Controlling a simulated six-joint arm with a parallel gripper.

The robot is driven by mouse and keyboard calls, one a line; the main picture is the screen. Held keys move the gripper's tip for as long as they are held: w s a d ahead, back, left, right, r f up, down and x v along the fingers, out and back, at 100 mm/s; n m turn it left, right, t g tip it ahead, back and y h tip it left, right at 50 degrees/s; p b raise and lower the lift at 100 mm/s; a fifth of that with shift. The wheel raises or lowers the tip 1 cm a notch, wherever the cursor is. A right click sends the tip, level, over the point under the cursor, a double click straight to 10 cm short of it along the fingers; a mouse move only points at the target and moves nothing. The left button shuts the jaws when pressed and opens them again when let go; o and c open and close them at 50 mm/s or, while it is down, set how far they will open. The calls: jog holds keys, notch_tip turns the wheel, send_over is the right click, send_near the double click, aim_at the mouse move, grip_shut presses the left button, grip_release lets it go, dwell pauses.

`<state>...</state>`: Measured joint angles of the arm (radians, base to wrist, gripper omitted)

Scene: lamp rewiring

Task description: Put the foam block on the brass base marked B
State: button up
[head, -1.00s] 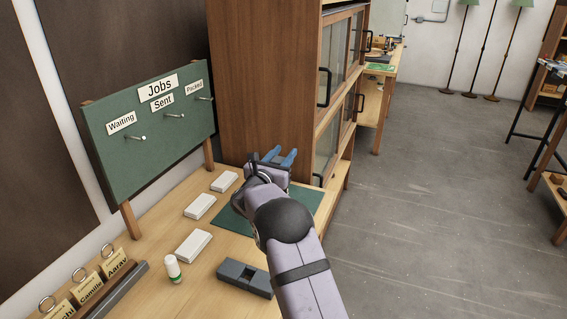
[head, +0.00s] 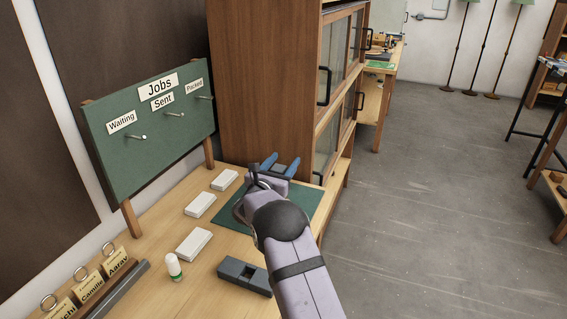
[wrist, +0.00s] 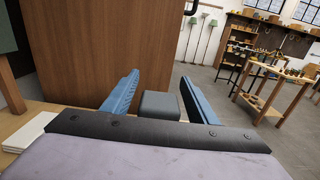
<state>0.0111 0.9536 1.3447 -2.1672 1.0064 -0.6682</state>
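My gripper (head: 283,163) is over the far part of the green mat, near the cabinet, with its two blue fingers apart. It also shows in the wrist view (wrist: 160,75), fingers spread. A plain dark grey block (wrist: 160,104) shows between the fingers there, its lower part hidden by the gripper body. It may be the foam block; I cannot tell whether it touches the fingers. It is not distinguishable in the head view. No brass base and no letter B can be made out in either current view.
The green mat (head: 312,203) lies on the wooden bench by the cabinet (head: 268,100). Several white boxes (head: 200,204), a glue stick (head: 174,267) and a dark notched block (head: 245,275) are on the bench. A green Jobs board (head: 150,150) stands at the left.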

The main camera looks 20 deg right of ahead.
jog(key=shift+r, duration=0.15)
jog(key=b, duration=0.3)
send_near(277, 172)
jog(key=x, duration=0.4)
jog(key=shift+w+a+r, duration=0.1)
jog(key=shift+w+a, duration=0.05)
